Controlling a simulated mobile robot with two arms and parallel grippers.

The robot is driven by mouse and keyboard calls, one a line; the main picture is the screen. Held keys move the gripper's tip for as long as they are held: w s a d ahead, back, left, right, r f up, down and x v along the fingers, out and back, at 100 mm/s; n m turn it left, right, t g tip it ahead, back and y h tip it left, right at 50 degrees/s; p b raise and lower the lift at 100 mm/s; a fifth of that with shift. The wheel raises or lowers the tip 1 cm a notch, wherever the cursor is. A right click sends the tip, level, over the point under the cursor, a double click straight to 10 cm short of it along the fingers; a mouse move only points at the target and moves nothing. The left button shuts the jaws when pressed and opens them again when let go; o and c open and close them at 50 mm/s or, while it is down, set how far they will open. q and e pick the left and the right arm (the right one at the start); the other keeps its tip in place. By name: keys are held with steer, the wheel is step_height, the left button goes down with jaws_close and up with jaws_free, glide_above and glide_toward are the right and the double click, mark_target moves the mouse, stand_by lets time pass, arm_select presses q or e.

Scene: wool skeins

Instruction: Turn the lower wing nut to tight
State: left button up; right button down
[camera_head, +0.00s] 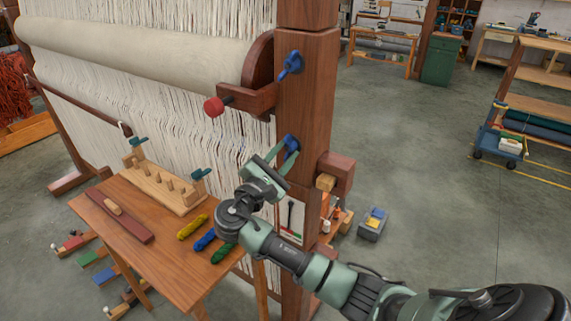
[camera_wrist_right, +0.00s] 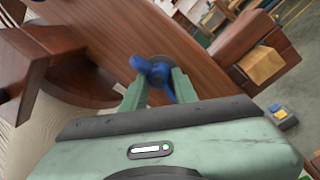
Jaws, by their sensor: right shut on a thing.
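The lower wing nut (camera_head: 291,143) is blue and sits on the dark wooden loom post (camera_head: 306,100). In the right wrist view the blue wing nut (camera_wrist_right: 152,71) is between the two green fingers, with one wing tilted toward the upper left. My right gripper (camera_head: 281,158) reaches up to the post from below and is shut on this wing nut. Its fingers cover part of the nut's lower side. A second blue wing nut (camera_head: 291,64) sits higher on the same post, apart from the gripper. My left gripper is not in view.
A wooden bracket with a red knob (camera_head: 214,107) juts left of the post. A wooden block (camera_head: 336,172) sticks out on its right. A small table (camera_head: 150,250) with yarn skeins and a peg rack stands at left. The floor at right is mostly free.

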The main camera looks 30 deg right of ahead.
steer(key=m+b, duration=0.2)
steer(key=m+g+b, duration=0.1)
steer(key=m+b, duration=0.1)
steer(key=b, duration=0.1)
steer(key=m+b, duration=0.2)
steer(key=shift+w+a+f+m+h, duration=0.1)
steer(key=shift+f+m+h, duration=0.2)
steer(key=shift+h, duration=0.1)
steer(key=shift+w+r+m+g+b, duration=0.1)
steer(key=shift+r+m+g+b, duration=0.25)
steer(key=shift+m+b, duration=0.6)
steer(key=c, duration=1.1)
jaws_free()
steer(key=shift+a, duration=0.1)
